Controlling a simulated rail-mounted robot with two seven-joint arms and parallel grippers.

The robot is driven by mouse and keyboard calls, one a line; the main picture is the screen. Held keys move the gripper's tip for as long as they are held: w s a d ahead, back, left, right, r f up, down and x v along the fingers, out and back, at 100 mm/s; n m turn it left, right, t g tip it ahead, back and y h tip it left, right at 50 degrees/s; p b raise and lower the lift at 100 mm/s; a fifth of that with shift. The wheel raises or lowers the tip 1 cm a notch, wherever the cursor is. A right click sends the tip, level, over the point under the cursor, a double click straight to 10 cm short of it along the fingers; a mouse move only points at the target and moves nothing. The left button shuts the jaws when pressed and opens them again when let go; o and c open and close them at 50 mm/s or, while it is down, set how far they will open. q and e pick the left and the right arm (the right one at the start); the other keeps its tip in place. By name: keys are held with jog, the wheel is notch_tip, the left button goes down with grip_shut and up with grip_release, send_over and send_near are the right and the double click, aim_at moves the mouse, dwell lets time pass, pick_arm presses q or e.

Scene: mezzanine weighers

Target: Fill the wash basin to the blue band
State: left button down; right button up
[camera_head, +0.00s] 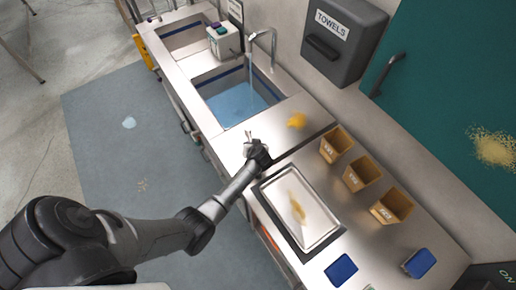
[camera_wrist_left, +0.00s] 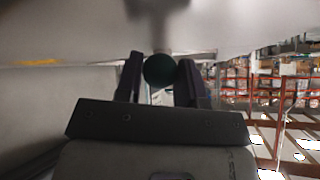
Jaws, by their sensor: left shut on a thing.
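The wash basin (camera_head: 202,82) is sunk in the steel counter, with a dark blue band (camera_head: 246,73) along its upper inner walls. Blue water (camera_head: 232,107) lies in it, its surface appearing below the band. A thin stream runs down from the curved tap (camera_head: 266,37). My left gripper (camera_head: 254,142) is at the counter just in front of the basin. The knob is hidden in the head view. My right gripper is not in view.
A second basin (camera_head: 183,37) lies beyond, with a white box (camera_head: 223,43) between. A steel tray (camera_head: 300,205), several tan bins (camera_head: 337,143) and blue blocks (camera_head: 341,269) occupy the near counter. A towel dispenser (camera_head: 342,40) hangs on the wall.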

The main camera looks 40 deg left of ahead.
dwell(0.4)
pick_arm(q)
jog(key=c, duration=0.8)
grip_release()
jog(key=shift+o, duration=0.2)
jog(key=v, duration=1.3)
jog(key=shift+d+r, duration=0.25)
jog(key=shift+d, duration=0.1)
